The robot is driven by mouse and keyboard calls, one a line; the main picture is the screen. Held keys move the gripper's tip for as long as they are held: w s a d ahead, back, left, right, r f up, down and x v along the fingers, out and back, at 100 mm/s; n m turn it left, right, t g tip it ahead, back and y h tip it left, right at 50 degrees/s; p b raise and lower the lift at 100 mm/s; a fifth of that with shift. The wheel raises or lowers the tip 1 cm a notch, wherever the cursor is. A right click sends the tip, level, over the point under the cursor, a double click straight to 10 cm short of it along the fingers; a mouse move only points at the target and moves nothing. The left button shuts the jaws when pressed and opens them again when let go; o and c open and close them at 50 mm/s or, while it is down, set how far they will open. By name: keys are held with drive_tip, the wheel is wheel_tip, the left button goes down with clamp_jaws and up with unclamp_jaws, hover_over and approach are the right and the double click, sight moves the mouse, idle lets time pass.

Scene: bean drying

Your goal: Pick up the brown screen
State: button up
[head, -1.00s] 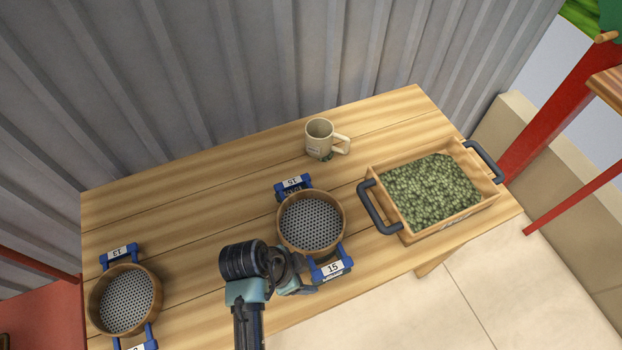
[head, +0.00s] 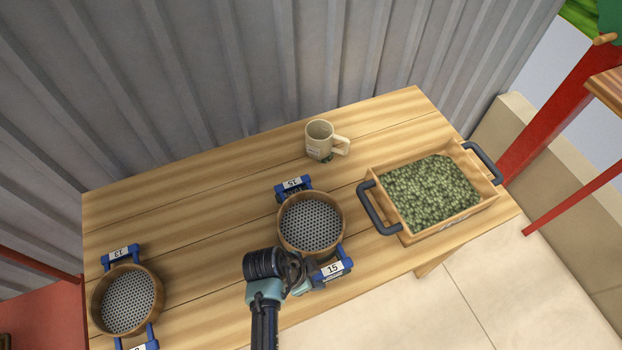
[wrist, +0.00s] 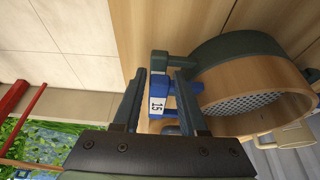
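Two round brown wooden screens with perforated grey mesh and blue handles lie on the table. The middle screen (head: 343,226) has a handle label (head: 332,269) reading 15; the other screen (head: 96,309), labelled 13, is at the far left. My gripper (head: 312,276) is at the near handle of the middle screen. In the wrist view, my gripper (wrist: 160,74) is open, with one finger on each side of that blue handle (wrist: 157,87). The middle screen's wooden side (wrist: 232,92) shows to the right. I cannot tell whether the fingers touch the handle.
A wooden box (head: 408,238) of green beans with dark handles stands right of the middle screen. A cream mug (head: 319,142) stands behind. A corrugated grey wall (head: 220,80) closes the back. Bare tabletop (head: 200,235) lies between the two screens.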

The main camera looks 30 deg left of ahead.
clamp_jaws()
wheel_tip(320, 180, up, 10)
drive_tip(key=shift+r, duration=0.1)
idle(0.6)
